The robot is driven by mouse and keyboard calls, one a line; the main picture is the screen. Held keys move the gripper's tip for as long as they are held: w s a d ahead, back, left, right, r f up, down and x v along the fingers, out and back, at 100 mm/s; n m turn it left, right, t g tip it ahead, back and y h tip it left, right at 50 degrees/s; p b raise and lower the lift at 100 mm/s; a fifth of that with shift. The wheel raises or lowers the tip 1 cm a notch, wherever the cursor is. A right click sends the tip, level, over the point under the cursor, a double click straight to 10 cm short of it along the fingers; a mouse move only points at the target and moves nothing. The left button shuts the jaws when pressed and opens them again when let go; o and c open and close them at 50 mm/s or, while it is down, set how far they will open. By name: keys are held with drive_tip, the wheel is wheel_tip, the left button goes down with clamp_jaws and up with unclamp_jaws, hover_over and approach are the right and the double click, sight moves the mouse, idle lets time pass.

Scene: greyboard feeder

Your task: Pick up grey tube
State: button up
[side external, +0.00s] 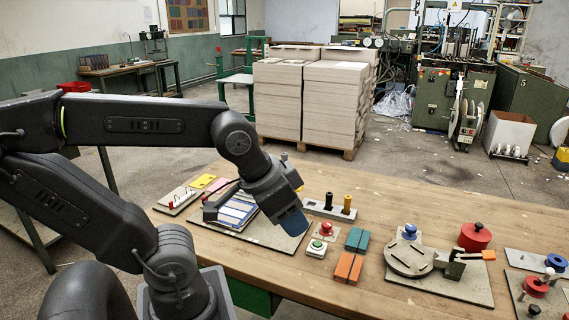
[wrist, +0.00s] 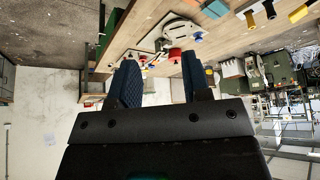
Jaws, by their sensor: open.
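A dark grey or black upright tube (side external: 328,201) stands on a light grey base (side external: 318,208), beside a yellow upright tube (side external: 347,204). It is the nearest match I see to a grey tube, and its exact shade is hard to tell. My gripper (side external: 292,222) is left of this base, tilted down above the table, with a blue fingertip showing. In the wrist view my gripper (wrist: 160,78) has its two blue fingers apart with nothing between them. The wrist view is upside down, and the yellow tube (wrist: 298,14) shows at its upper right.
Red and green buttons (side external: 322,230) and teal and orange blocks (side external: 349,268) lie in front of the base. A round grey fixture (side external: 409,258) and a red knob (side external: 474,237) are to the right. A board with a blue-and-white item (side external: 236,210) is left, under my arm.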

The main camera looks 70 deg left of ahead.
drive_tip(key=shift+o, duration=0.9)
drive_tip(key=n+g+y, duration=0.4)
drive_tip(key=n, duration=0.9)
hover_over(285, 153)
drive_tip(key=s+d, duration=0.2)
drive_tip(key=d, duration=0.2)
drive_tip(key=x, duration=0.7)
drive_tip(key=shift+a+r, duration=0.1)
drive_tip(key=shift+a, duration=0.25)
drive_tip(key=shift+w+x, duration=0.15)
drive_tip(key=shift+x, duration=1.35)
drive_tip(key=shift+w+x, duration=0.15)
drive_tip(key=shift+x, duration=1.35)
